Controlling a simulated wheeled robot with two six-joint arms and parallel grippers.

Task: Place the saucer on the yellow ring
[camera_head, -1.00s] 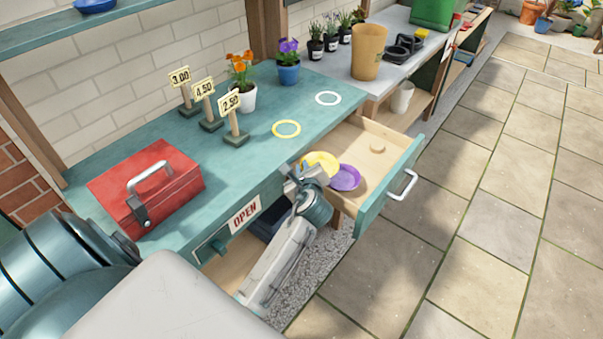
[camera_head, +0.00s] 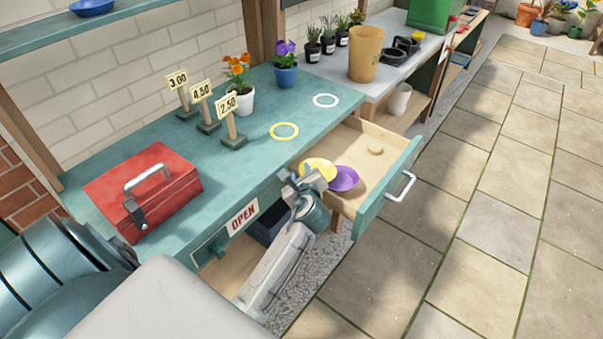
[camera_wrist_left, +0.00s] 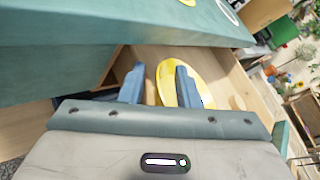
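A yellow saucer (camera_head: 322,166) and a purple saucer (camera_head: 344,179) lie side by side in the open drawer (camera_head: 352,150). The yellow ring (camera_head: 284,131) is flat on the teal counter above the drawer, with nothing on it. My left gripper (camera_head: 308,180) is at the drawer's near left corner, beside the yellow saucer and partly covering it. In the left wrist view, its blue fingers (camera_wrist_left: 161,86) are apart, and the yellow saucer (camera_wrist_left: 200,88) shows between and behind them, mostly at the right finger. Contact cannot be told. My right gripper is out of view.
A white ring (camera_head: 325,101) lies beyond the yellow one. Price signs (camera_head: 230,118), an orange-flowered pot (camera_head: 241,98) and a purple-flowered pot (camera_head: 286,75) stand along the back. A red toolbox (camera_head: 145,190) is at left. A small round wooden piece (camera_head: 375,150) lies in the drawer.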

